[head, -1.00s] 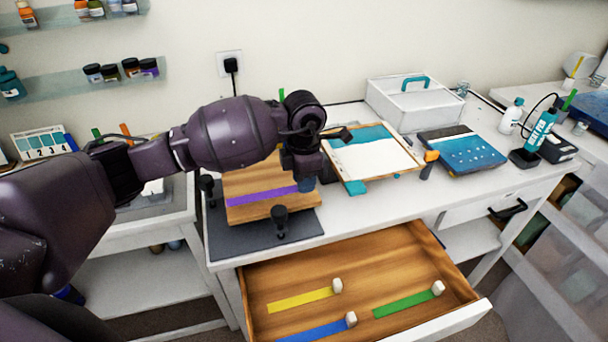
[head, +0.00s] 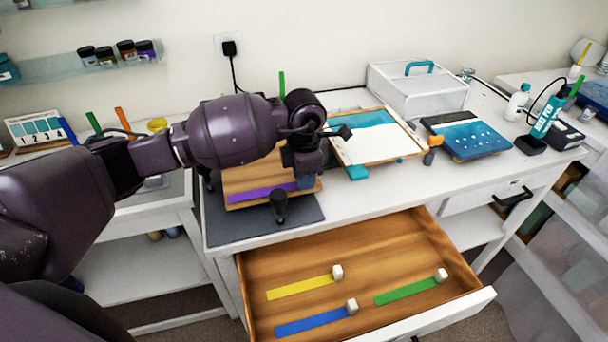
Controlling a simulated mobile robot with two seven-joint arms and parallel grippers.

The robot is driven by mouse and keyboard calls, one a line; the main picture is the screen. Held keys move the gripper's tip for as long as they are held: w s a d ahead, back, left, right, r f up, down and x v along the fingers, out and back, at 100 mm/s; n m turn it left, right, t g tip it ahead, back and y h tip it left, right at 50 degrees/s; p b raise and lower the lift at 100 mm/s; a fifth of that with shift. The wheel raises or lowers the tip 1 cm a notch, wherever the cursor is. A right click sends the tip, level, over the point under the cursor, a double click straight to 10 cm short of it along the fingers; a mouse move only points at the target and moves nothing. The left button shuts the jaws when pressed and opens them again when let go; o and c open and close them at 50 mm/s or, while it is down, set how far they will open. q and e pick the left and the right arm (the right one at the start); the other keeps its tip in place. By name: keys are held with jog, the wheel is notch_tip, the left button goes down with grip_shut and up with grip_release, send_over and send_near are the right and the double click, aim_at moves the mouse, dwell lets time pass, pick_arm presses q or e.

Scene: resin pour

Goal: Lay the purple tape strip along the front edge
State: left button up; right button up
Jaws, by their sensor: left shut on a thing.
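The purple tape strip (head: 258,193) lies along the front part of a wooden board (head: 240,176), close to its front edge and about parallel to it. I cannot tell whether it is pressed flat. My left gripper (head: 306,182) is shut at the right end of the strip, over the board's front right part. The gripper hides that end and whatever tab it has. The arm also hides the back of the board. My right gripper is not in view.
The board rests on a dark grey mat (head: 235,230) with black posts, one (head: 279,206) right in front of the strip. An open drawer (head: 400,250) below holds yellow, blue and green strips with white tabs. A canvas (head: 375,140) on a frame stands to the right.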

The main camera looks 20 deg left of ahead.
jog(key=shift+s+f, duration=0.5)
pick_arm(q)
jog(key=shift+f, duration=0.1)
jog(key=shift+d+f, duration=0.1)
jog(key=shift+f, duration=0.1)
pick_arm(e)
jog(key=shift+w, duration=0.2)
pick_arm(q)
jog(key=o, duration=0.6)
jog(key=shift+c, duration=0.2)
jog(key=o, duration=0.4)
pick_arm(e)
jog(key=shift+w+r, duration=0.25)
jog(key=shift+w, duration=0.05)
pick_arm(q)
jog(key=o, duration=0.6)
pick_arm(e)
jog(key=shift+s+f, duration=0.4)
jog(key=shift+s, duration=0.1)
pick_arm(q)
jog(key=shift+r, duration=0.1)
